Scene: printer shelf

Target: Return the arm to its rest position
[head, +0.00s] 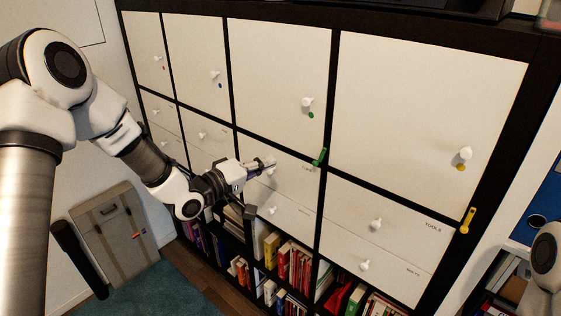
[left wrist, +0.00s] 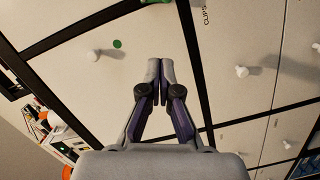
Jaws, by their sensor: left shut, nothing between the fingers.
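My left arm comes in from the left in the head view and reaches to the front of the shelf unit. My left gripper (head: 266,163) is in front of a drawer knob in the middle column; whether it touches the knob cannot be told there. In the left wrist view the gripper (left wrist: 160,66) has its fingertips together with nothing between them. A white cabinet door with a knob (left wrist: 95,55) and a green dot (left wrist: 117,44) shows to its left, and a drawer knob (left wrist: 241,71) to its right. My right gripper is out of view.
The black-framed shelf unit (head: 334,95) has closed white doors and drawers with white knobs. Books (head: 292,266) fill its lower open cells. A grey case (head: 113,236) leans on the wall at the left. A green tag (head: 319,157) and a yellow tag (head: 467,220) are on the frame.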

